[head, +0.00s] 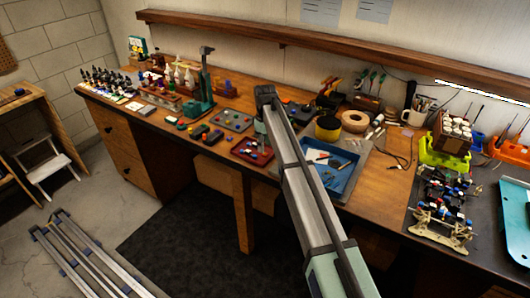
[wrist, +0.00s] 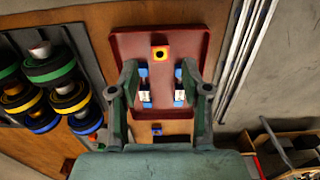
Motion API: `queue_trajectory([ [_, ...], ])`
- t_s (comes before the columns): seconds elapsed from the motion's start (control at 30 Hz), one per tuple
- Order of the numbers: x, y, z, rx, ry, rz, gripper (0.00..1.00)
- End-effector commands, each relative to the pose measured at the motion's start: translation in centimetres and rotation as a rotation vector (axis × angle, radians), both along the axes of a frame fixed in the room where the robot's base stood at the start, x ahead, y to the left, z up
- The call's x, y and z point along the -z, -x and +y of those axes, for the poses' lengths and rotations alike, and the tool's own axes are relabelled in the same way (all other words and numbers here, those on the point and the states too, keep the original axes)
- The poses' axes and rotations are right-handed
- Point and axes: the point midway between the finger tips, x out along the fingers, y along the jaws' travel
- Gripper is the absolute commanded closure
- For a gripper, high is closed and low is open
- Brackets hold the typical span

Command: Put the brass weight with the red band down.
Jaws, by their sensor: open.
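My gripper (wrist: 160,84) is open in the wrist view, its two fingers apart above a red tray (wrist: 120,40). I see nothing held between the fingers. Blue-and-white pieces (wrist: 145,97) show beside the inner sides of both fingers. In the head view the red tray (head: 238,153) is near the bench's front edge, with my arm partly in front. I cannot surely identify the brass weight.
Dark rollers with green, yellow and blue bands (wrist: 50,67) lie left of the tray in the wrist view. A grey tray of small pieces (head: 232,117) stands behind it in the head view. A blue tray (head: 340,188) is to its right, and a green stand (head: 204,85) behind left.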

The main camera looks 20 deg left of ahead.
Motion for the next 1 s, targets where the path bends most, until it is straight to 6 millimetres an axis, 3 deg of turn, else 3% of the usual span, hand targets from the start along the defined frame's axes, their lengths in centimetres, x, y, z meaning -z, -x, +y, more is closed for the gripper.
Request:
queue_trajectory([
  [0.2,-4.2,-0.1,0.1,0.000,-0.002,-0.002,0.53],
  [0.4,-7.0,-0.1,0.1,0.000,-0.001,-0.001,0.53],
  [0.6,-8.1,0.0,0.0,0.000,0.001,0.001,0.53],
  [1.0,-8.1,0.0,0.0,0.000,0.000,0.000,0.53],
])
